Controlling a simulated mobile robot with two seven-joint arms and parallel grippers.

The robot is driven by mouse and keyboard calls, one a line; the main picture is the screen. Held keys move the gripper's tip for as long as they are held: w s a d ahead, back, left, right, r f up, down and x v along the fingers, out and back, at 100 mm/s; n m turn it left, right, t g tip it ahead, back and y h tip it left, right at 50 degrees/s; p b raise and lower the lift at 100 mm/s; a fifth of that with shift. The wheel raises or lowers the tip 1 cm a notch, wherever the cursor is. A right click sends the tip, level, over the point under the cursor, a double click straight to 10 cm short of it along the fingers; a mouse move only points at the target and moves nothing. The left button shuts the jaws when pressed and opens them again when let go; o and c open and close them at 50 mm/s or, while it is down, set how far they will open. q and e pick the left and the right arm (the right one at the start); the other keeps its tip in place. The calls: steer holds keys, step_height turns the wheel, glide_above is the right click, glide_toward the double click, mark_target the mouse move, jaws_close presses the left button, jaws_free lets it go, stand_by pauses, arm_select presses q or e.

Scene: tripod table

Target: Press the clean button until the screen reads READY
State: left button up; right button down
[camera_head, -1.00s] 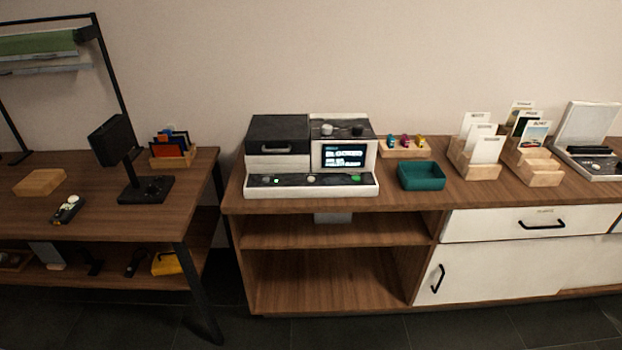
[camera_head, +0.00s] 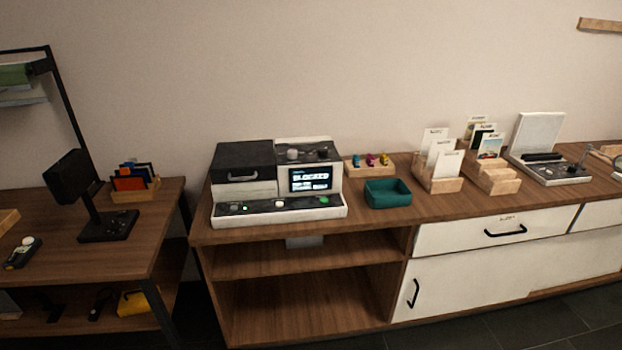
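A white and black machine (camera_head: 232,190) stands on the wooden counter, left of the picture's middle. Its small dark screen (camera_head: 310,179) shows light text that appears to read BLOCKED, with smaller lines too small to read. Several small buttons sit along the machine's front strip: a green-lit one (camera_head: 244,208) at left, a pale one (camera_head: 279,204) in the middle and a green one (camera_head: 323,199) at right. I cannot tell which is the clean button. Two knobs sit on top of the machine. Neither of my grippers is in view.
A teal tray (camera_head: 388,194) stands right of the machine, with a wooden holder of colored pieces (camera_head: 370,161) behind it. Card holders (camera_head: 438,178) stand further right. A left table (camera_head: 160,211) holds a black stand (camera_head: 107,226). A gap separates table and counter.

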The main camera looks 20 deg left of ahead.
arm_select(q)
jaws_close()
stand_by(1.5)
